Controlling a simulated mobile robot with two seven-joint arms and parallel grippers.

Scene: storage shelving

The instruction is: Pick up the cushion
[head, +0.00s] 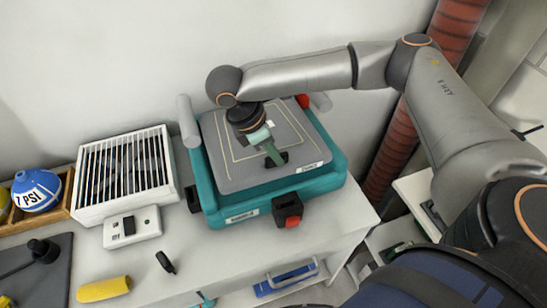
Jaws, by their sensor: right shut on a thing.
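A flat grey pad with a pale outline and a small label, which I take to be the cushion (230,172), lies on the teal case (332,180) on the white table. My right gripper (275,158) reaches down from above onto the middle of the pad. It is shut on the pad, as far as I can see. The wrist and fingers hide the part that they hold. The pad appears to lie flat within the case's rim. My left gripper is not in view.
A white slatted heater-like box (125,175) stands left of the case. A blue ball (37,190) sits in a wooden tray at the far left. A yellow cylinder (104,289) and a small black item (165,262) lie in front. A red pipe (395,150) rises at right.

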